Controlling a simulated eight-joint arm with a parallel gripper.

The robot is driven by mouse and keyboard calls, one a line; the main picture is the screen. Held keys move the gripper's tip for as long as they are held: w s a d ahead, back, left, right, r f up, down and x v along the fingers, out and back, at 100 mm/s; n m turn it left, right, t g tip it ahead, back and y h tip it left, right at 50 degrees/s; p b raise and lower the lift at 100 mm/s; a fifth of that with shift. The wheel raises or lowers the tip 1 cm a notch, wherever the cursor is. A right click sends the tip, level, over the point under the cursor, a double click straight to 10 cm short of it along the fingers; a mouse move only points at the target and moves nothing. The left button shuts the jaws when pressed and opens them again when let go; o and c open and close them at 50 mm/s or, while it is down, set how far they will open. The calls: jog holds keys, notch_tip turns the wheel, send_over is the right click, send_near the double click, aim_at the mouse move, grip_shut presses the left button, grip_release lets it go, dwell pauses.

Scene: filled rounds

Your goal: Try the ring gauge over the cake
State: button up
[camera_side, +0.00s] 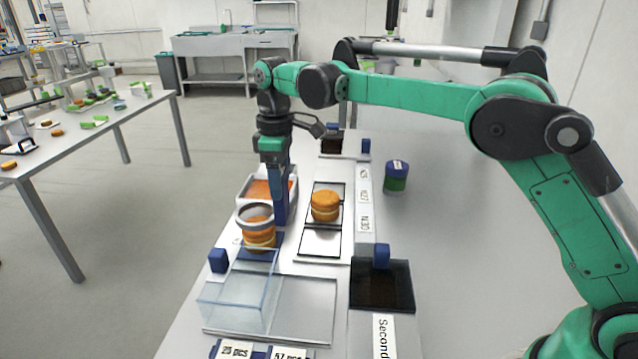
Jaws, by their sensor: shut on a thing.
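A grey ring gauge (243,217) is at the top of an orange cake with a pale cream layer (260,240). The cake's orange top shows inside the ring, and its lower part shows below. From this angle I cannot tell whether the ring is around the cake or just above it. The cake stands on a blue base behind a clear box. My gripper (281,217) points down with its blue fingers just right of the ring, shut on the ring gauge's side. The exact grip is hard to see.
An orange-filled tray (293,186) lies behind the ring. The clear box (235,305) stands in front, with a dark bin (383,290) to its right. A green and blue jar (396,178) stands farther right.

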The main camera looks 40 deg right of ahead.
aim_at(282, 207)
jog(key=shift+f, duration=3.15)
jog(key=shift+r, duration=0.1)
dwell(1.1)
jog(key=shift+r, duration=4.8)
